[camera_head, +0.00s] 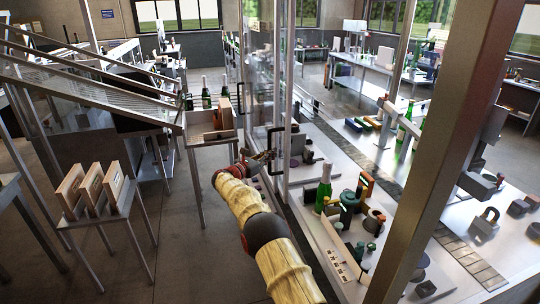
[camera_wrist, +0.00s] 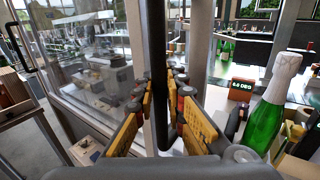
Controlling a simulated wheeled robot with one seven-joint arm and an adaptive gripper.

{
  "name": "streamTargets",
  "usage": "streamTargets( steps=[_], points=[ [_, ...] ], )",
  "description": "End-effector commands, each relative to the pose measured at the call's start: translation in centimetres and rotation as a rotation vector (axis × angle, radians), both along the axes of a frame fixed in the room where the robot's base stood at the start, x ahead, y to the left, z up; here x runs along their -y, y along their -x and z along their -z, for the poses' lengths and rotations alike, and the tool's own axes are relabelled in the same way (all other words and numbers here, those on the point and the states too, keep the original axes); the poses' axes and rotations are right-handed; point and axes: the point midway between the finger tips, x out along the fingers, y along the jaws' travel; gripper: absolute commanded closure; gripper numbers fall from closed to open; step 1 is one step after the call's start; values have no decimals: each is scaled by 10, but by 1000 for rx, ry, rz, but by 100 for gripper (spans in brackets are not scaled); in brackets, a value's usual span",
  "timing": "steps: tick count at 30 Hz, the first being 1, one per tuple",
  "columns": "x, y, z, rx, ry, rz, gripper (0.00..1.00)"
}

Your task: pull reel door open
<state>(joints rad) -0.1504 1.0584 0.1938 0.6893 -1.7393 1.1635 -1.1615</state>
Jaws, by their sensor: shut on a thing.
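My gripper (camera_head: 266,157) is at a black vertical bar handle (camera_head: 277,150) beside a metal post of the glazed enclosure. In the wrist view the handle (camera_wrist: 159,60) runs upright between the yellow-padded fingers of my gripper (camera_wrist: 160,95), which is shut on it. A clear door panel (camera_head: 262,85) is left of the post. I cannot tell from this angle exactly which panel edge the handle is fixed to, or whether that door stands ajar. A second black handle (camera_head: 240,98) sits farther back on the glazing.
A green bottle (camera_head: 324,186) stands inside the enclosure, close right of my arm; it also shows in the wrist view (camera_wrist: 268,115). A small display (camera_wrist: 241,84) reads in DEG. A table with an open box (camera_head: 204,130) stands left. Floor between is clear.

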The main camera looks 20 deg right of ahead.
Motion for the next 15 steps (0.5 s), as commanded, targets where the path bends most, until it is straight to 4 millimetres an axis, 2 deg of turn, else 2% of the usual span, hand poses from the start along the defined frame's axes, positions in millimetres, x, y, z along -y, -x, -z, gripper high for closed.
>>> streamTargets(
  steps=[5, 6, 15],
  points=[
    [-1, 0, 0, 0, 0, -1, 100],
    [-1, 0, 0, 0, 0, -1, 87],
    [0, 0, 0, 0, 0, 0, 70]
  ],
)
